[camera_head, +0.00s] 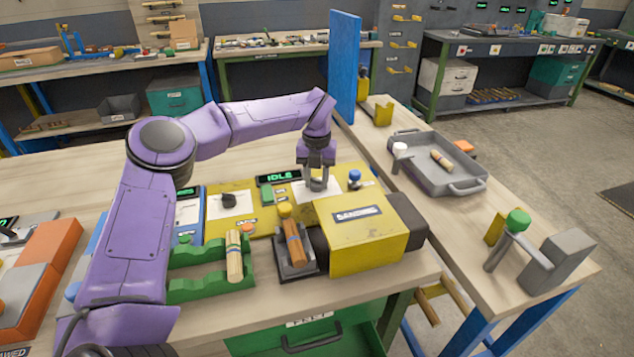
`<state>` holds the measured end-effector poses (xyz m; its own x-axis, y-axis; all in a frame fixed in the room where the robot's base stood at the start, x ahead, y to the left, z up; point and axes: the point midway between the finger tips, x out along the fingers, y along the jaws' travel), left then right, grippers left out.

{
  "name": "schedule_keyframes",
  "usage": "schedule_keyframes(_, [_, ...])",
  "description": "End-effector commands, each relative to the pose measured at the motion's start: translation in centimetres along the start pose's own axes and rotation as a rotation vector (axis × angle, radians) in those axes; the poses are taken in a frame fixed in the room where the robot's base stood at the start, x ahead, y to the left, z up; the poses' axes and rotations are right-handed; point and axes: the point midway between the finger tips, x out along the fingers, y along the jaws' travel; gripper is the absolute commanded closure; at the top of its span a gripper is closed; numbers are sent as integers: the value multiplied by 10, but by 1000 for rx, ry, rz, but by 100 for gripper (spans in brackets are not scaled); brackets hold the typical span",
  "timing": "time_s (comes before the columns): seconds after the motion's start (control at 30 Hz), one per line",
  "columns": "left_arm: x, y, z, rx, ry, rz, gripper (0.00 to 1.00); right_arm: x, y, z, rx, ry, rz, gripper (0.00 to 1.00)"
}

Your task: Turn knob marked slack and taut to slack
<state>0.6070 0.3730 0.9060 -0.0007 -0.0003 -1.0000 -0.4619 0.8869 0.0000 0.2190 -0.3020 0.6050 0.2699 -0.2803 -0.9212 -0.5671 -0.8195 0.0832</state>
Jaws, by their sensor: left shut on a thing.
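My left gripper (317,183) points down at the yellow machine panel (262,219), its fingers shut on a grey knob (317,186) that stands on a white plate. The fingers cover part of this knob. A second, black knob (229,200) sits on another white plate to the left on the panel. The slack and taut markings are too small to read, so I cannot tell where either knob points. A dark display (279,177) behind the panel reads IDLE in green. My right gripper is not in view.
A yellow block-shaped housing (360,232) stands in front of the gripped knob. A blue-topped lever (354,178) is close on its right. A green rack (212,283) holds a wooden turning at front left. A grey tray (467,186) lies on the right-hand bench.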

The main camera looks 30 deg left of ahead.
Motion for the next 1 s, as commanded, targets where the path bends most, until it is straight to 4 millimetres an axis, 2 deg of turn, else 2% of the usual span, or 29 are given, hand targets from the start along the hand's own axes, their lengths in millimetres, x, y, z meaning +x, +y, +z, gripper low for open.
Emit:
schedule_keyframes(0.67, [-2,0,1,-66,-5,-2,93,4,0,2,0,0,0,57])
schedule_keyframes(0.7, [-2,0,1,-66,-5,-2,59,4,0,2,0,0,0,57])
schedule_keyframes(0.77, [-2,0,1,-65,-4,-1,40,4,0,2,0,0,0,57])
schedule_keyframes(1.0, [-1,0,0,-64,-2,0,37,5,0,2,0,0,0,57])
